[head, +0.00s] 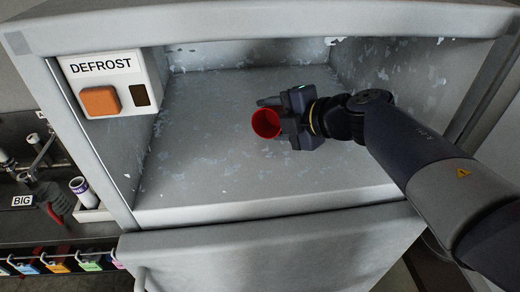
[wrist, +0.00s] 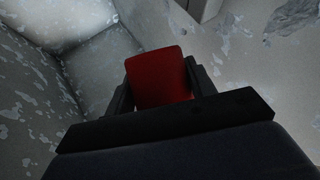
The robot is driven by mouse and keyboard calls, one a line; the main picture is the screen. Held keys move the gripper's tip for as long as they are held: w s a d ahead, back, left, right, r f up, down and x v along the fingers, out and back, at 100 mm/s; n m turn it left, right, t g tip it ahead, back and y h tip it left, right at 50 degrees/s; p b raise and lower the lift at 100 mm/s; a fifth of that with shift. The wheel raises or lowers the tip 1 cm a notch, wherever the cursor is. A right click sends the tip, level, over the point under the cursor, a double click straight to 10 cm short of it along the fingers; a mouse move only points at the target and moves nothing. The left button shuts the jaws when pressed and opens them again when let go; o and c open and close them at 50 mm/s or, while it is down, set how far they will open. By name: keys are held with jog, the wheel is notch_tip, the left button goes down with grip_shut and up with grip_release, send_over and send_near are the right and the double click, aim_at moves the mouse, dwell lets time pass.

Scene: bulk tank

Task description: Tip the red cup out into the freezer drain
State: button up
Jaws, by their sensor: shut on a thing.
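The red cup (head: 266,124) is inside the open freezer compartment (head: 215,150), above its frosted floor. My gripper (head: 275,119) is shut on it, one finger on each side. The cup is tilted well over, with its round mouth turned toward the head camera. I cannot make out anything inside it or falling from it. In the wrist view the cup (wrist: 158,78) shows as a plain red wall between the two dark fingers. I cannot make out a drain opening in either view.
A DEFROST panel (head: 112,82) with an orange button (head: 100,101) and a dark window is on the freezer's left side. Frosted walls surround the gripper. The front lip (head: 265,207) lies below it. A bench with tools and colored tags stands at the left.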

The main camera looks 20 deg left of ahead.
aim_at(278, 110)
jog(key=shift+w+r+m+g+p, duration=0.1)
jog(key=shift+r+m+g+p, duration=0.35)
jog(key=shift+p, duration=2.05)
jog(key=shift+r+p, duration=0.15)
jog(key=shift+p, duration=0.75)
jog(key=shift+w+f+m+g+p, duration=0.1)
jog(key=shift+f+m+g+p, duration=0.4)
jog(key=shift+p, duration=0.75)
jog(key=shift+f+m+g, duration=0.5)
jog(key=shift+m+g, duration=0.05)
jog(key=shift+w+r+m+g, duration=0.2)
jog(key=shift+r+m+g, duration=0.2)
jog(key=shift+m+g, duration=0.25)
jog(key=shift+w+r+m+g, duration=0.35)
jog(key=shift+w+r+g, duration=0.1)
jog(key=shift+w, duration=0.2)
jog(key=shift+w+f+m+g, duration=0.35)
jog(key=shift+w+m+g, duration=0.15)
jog(key=shift+w, duration=0.05)
jog(key=shift+w+r+m+g, duration=0.45)
jog(key=shift+w+m+g, duration=0.15)
jog(key=shift+w+g, duration=0.15)
jog(key=shift+w+f+m+g, duration=0.2)
jog(key=shift+w+m+g, duration=0.3)
jog(key=shift+m, duration=0.1)
